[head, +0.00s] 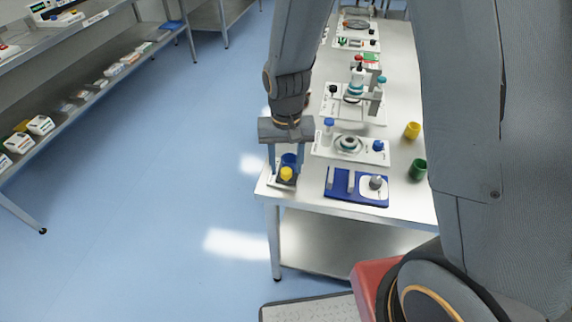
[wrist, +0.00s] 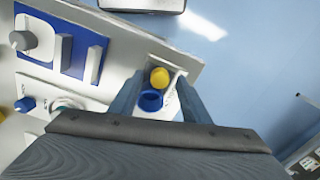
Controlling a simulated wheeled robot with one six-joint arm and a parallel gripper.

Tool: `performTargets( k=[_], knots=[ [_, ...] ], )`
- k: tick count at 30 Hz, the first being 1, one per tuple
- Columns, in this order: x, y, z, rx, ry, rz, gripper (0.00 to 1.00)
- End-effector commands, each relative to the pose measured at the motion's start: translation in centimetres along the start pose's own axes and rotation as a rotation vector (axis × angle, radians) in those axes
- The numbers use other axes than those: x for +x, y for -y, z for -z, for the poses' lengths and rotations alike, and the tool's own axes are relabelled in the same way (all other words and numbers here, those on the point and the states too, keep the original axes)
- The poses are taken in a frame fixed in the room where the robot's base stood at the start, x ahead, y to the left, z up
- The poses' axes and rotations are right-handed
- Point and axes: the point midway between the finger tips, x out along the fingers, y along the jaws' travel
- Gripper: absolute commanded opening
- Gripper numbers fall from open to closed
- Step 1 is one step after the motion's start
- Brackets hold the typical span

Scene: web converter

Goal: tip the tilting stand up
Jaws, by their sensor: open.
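A small stand (head: 276,181) sits at the near left corner of the table, with a blue cup-like part (head: 289,159) and a yellow round part (head: 287,174). I take it to be the tilting stand. My gripper (head: 287,172) points down over it, open, with one finger on either side of the blue and yellow parts. In the wrist view the yellow part (wrist: 160,77) and the blue ring (wrist: 151,100) show between the spread fingers (wrist: 160,88). I cannot tell whether the fingers touch the stand; they hide part of it.
A blue panel (head: 341,196) with grey bars and a knob lies just right of the stand. Behind it is a white board (head: 323,148) with round fittings. Yellow (head: 412,130) and green (head: 418,170) cups stand further right. Open floor lies left of the table.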

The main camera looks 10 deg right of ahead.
Motion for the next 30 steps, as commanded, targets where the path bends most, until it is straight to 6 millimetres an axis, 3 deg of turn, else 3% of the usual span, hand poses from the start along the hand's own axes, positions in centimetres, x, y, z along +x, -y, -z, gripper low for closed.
performTargets(
  k=[13, 21, 30],
  knots=[
    [0.97, -0.01, 0.00, 0.000, -0.001, 0.000, 0.43],
    [0.95, 0.00, -0.01, 0.000, -0.001, 0.000, 0.00],
    [0.87, 0.10, 0.00, -0.002, 0.006, 0.002, 0.00]
  ],
)
